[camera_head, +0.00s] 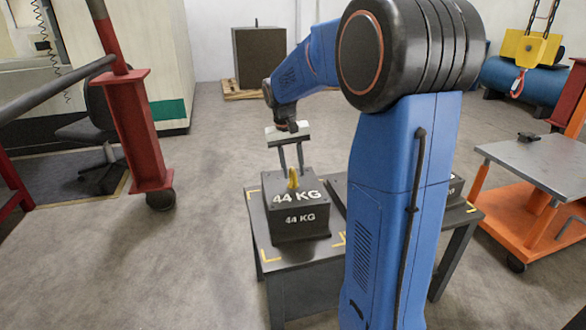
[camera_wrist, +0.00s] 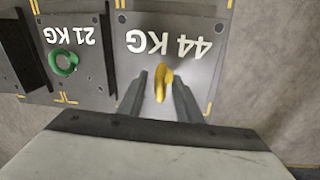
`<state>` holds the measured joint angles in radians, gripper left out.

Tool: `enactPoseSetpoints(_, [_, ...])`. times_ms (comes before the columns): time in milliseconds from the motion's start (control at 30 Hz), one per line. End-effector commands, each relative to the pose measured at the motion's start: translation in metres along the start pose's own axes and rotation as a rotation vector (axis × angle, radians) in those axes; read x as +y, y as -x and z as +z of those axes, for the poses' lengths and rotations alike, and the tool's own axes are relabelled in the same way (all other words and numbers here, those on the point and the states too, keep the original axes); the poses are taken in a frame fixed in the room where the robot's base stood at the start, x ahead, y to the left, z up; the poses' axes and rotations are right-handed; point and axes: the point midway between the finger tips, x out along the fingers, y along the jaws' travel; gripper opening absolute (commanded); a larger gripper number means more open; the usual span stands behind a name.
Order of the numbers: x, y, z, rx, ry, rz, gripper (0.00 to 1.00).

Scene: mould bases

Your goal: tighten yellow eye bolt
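The yellow eye bolt (camera_head: 293,178) stands upright on top of the dark mould base marked 44 KG (camera_head: 300,221). In the wrist view the eye bolt (camera_wrist: 163,82) lies between the two fingers of my gripper (camera_wrist: 162,92), with a gap on both sides. My gripper (camera_head: 291,168) points down over the block in the head view, its fingers spread around the bolt. I cannot tell exactly how low the fingertips are beside the bolt. The bolt's thread is hidden.
A 21 KG block with a green eye bolt (camera_wrist: 64,60) sits beside the 44 KG block. Both are on a dark table (camera_head: 300,262) with yellow corner marks. My arm hides part of the table. An orange cart (camera_head: 530,225) stands right; a red post (camera_head: 140,130) stands left.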

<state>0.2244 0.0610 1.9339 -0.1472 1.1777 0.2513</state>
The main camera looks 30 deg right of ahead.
Motion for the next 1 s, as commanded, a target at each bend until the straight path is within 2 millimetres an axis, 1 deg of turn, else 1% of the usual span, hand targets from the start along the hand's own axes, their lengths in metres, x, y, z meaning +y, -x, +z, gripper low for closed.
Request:
enactPoseSetpoints(33, [0.0,0.0002,0.0,0.0,0.0,0.0,0.32])
enactPoseSetpoints(67, [0.0,0.0002,0.0,0.0,0.0,0.0,0.29])
enactPoseSetpoints(100, [-0.0001,0.0002,0.0,0.0,0.0,0.0,0.2])
enactPoseSetpoints(167, [-0.0001,0.0003,0.0,0.0,0.0,0.0,0.05])
enactPoseSetpoints(200, [-0.0001,0.0003,-0.0001,0.0,0.0,0.0,0.0])
enactPoseSetpoints(400, [-0.0002,0.0005,-0.0003,-0.002,-0.016,0.0,0.0])
enactPoseSetpoints(700, [-0.0019,0.0014,-0.0008,-0.021,-0.164,0.0,0.0])
enactPoseSetpoints(1000, [-0.002,0.0016,-0.0009,-0.023,-0.177,0.0,0.0])
